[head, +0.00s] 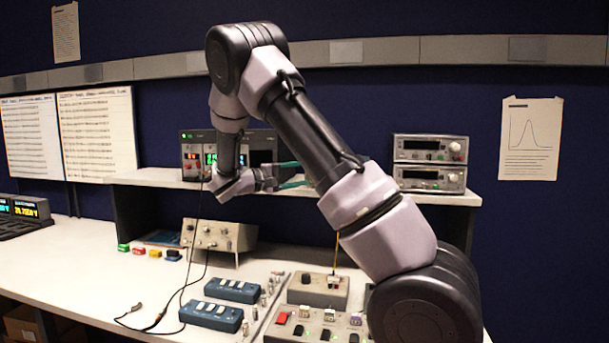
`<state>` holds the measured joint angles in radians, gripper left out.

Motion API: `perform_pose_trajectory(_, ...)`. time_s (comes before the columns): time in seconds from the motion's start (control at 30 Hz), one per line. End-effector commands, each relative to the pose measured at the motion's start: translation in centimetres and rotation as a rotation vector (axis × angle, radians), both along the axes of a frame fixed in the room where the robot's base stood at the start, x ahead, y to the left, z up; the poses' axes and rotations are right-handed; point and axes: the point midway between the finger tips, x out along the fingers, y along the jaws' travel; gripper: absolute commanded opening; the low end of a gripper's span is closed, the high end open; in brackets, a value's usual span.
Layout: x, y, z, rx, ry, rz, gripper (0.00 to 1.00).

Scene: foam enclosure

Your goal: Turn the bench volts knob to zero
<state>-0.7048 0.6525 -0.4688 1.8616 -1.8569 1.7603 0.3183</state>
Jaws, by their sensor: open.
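No label for the bench volts knob can be read at this size. On the shelf, a dark instrument (189,160) shows red and green lit digits, and my arm covers part of its front. Farther right, two stacked grey instruments (430,165) each have a dark display and a round knob at the right: an upper knob (455,147) and a lower knob (454,178). Which knob is the volts one I cannot tell. My gripper (296,175) has teal fingers, is open, and points right at shelf height, left of the stacked instruments. Nothing shows between its fingers.
The shelf (150,178) runs above a white bench (75,265). On the bench are a beige knobbed box (217,240), blue switch boxes (231,290), a grey panel with buttons (318,325) and loose dark cables (160,327). My arm crosses the view's middle and right.

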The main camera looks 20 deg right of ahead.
Motion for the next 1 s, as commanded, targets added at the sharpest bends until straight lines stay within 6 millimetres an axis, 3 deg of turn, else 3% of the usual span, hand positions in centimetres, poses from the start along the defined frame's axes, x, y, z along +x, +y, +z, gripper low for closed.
perform_pose_trajectory(0.3,-1.2,6.4,-0.2,0.000,0.000,0.003,0.61)
perform_pose_trajectory(0.5,-1.6,8.5,-0.3,0.000,0.001,0.001,0.61)
perform_pose_trajectory(0.87,-1.8,8.7,-0.3,0.001,0.001,-0.001,0.61)
perform_pose_trajectory(1.0,-2.4,7.5,-0.1,0.049,0.015,-0.028,0.61)
